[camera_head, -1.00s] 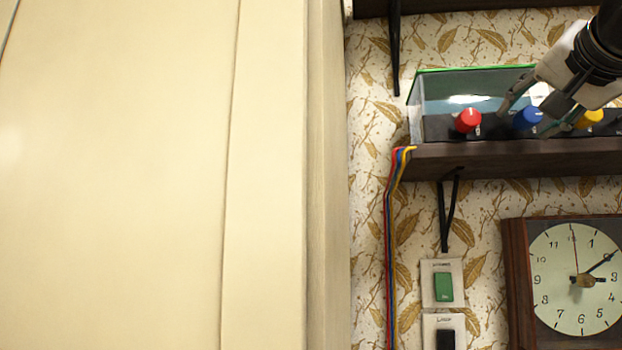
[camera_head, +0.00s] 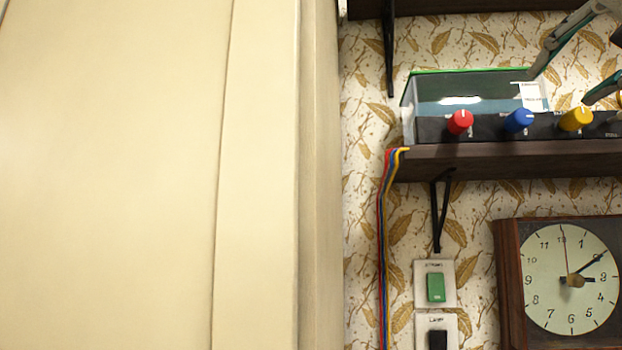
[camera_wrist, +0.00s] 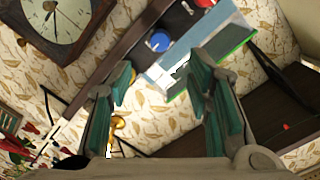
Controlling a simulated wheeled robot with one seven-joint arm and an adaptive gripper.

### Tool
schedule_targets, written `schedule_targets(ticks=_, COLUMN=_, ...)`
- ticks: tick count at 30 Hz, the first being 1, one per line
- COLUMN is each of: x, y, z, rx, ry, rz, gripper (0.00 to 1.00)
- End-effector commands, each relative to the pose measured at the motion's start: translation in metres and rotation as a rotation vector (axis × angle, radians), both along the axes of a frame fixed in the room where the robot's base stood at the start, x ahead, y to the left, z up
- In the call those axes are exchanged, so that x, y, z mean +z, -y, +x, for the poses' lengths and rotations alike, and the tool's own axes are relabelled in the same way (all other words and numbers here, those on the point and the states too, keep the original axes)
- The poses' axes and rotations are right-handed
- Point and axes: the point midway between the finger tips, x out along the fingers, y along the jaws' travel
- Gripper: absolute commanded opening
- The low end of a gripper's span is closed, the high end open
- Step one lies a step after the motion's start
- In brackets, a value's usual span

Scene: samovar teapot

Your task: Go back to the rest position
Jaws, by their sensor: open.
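My gripper (camera_head: 563,70) shows at the upper right of the head view, with only its fingers in frame. Its two fingers are wide apart and nothing is between them. It is in front of the shelf that bears the box with the knobs. In the wrist view my gripper (camera_wrist: 157,88) also shows open and empty, its teal finger pads apart. The red knob (camera_head: 460,122), blue knob (camera_head: 519,121) and yellow knob (camera_head: 575,119) sit in a row on the box front. The fingers look apart from the red and blue knobs.
A dark wooden shelf (camera_head: 500,163) carries the glass box (camera_head: 450,93). Below are a wall clock (camera_head: 571,278), a green switch (camera_head: 436,287) and a black switch (camera_head: 438,340). Coloured wires (camera_head: 383,240) hang at the shelf's left end. A large cream panel (camera_head: 110,180) fills the left.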

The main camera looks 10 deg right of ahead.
Motion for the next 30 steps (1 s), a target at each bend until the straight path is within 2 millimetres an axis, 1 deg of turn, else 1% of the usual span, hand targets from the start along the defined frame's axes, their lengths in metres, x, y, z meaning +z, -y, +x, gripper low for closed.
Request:
schedule_targets(ticks=9, x=-0.002, y=-0.001, z=0.001, rx=0.002, ry=-0.006, rz=-0.001, gripper=0.46)
schedule_targets(ticks=11, x=-0.010, y=-0.003, z=0.006, rx=0.012, ry=-0.024, rz=-0.004, gripper=0.46)
schedule_targets(ticks=14, x=-0.040, y=-0.011, z=0.020, rx=0.049, ry=-0.103, rz=-0.018, gripper=0.46)
schedule_targets(ticks=17, x=-0.094, y=-0.028, z=0.038, rx=0.115, ry=-0.234, rz=-0.051, gripper=0.46)
schedule_targets(ticks=18, x=-0.120, y=-0.037, z=0.044, rx=0.148, ry=-0.296, rz=-0.069, gripper=0.46)
schedule_targets(ticks=19, x=-0.139, y=-0.043, z=0.048, rx=0.173, ry=-0.343, rz=-0.086, gripper=0.46)
schedule_targets(ticks=20, x=-0.159, y=-0.050, z=0.051, rx=0.199, ry=-0.389, rz=-0.101, gripper=0.46)
schedule_targets(ticks=21, x=-0.185, y=-0.060, z=0.053, rx=0.236, ry=-0.452, rz=-0.126, gripper=0.46)
schedule_targets(ticks=22, x=-0.205, y=-0.067, z=0.054, rx=0.263, ry=-0.498, rz=-0.144, gripper=0.46)
schedule_targets(ticks=23, x=-0.224, y=-0.074, z=0.053, rx=0.291, ry=-0.543, rz=-0.165, gripper=0.46)
schedule_targets(ticks=24, x=-0.250, y=-0.084, z=0.051, rx=0.329, ry=-0.604, rz=-0.192, gripper=0.46)
schedule_targets(ticks=26, x=-0.289, y=-0.098, z=0.046, rx=0.389, ry=-0.695, rz=-0.238, gripper=0.46)
schedule_targets(ticks=27, x=-0.315, y=-0.107, z=0.040, rx=0.430, ry=-0.755, rz=-0.269, gripper=0.46)
schedule_targets(ticks=29, x=-0.352, y=-0.119, z=0.028, rx=0.492, ry=-0.843, rz=-0.318, gripper=0.46)
schedule_targets(ticks=30, x=-0.375, y=-0.125, z=0.019, rx=0.530, ry=-0.898, rz=-0.352, gripper=0.46)
